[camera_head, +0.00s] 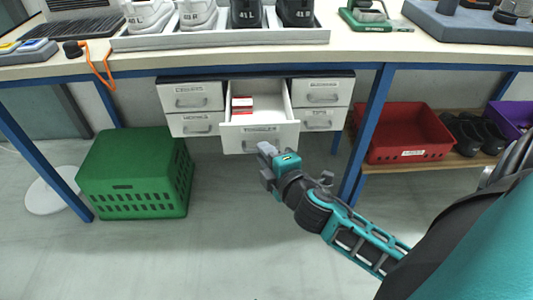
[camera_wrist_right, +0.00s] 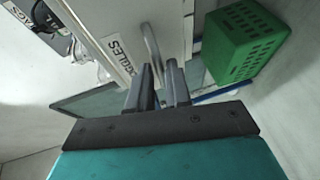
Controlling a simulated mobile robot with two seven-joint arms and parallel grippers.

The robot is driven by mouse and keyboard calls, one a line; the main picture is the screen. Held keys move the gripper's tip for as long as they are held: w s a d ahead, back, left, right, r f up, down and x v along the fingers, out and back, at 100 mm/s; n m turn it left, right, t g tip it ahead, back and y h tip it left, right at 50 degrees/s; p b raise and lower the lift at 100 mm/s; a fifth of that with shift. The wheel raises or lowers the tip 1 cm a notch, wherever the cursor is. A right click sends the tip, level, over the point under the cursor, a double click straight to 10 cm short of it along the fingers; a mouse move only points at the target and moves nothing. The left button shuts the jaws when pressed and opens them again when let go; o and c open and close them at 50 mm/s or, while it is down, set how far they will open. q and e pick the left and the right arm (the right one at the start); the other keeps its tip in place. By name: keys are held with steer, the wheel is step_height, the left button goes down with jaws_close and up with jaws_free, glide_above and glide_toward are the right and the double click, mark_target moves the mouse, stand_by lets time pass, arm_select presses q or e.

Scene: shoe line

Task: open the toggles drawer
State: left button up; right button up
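The toggles drawer (camera_head: 277,137) is the middle drawer of the unit under the table and stands pulled out. Red and white boxes (camera_head: 242,105) lie inside it. In the right wrist view its white front carries a label (camera_wrist_right: 119,55) with the letters "GGLES" legible, and a bar handle (camera_wrist_right: 151,42). My right gripper (camera_head: 265,152) is at the lower front of this drawer. In the wrist view the fingers (camera_wrist_right: 160,82) are close together with the handle's end between them; they look shut on it. My left gripper is not in view.
Closed drawers (camera_head: 191,97) flank the open one on both sides. A green crate (camera_head: 135,185) stands on the floor at left. A red bin (camera_head: 405,133) sits on a low shelf at right, beside a blue table leg (camera_head: 367,130). Floor in front is clear.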

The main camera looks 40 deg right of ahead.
steer(key=shift+o, duration=1.4)
steer(key=v, duration=1.3)
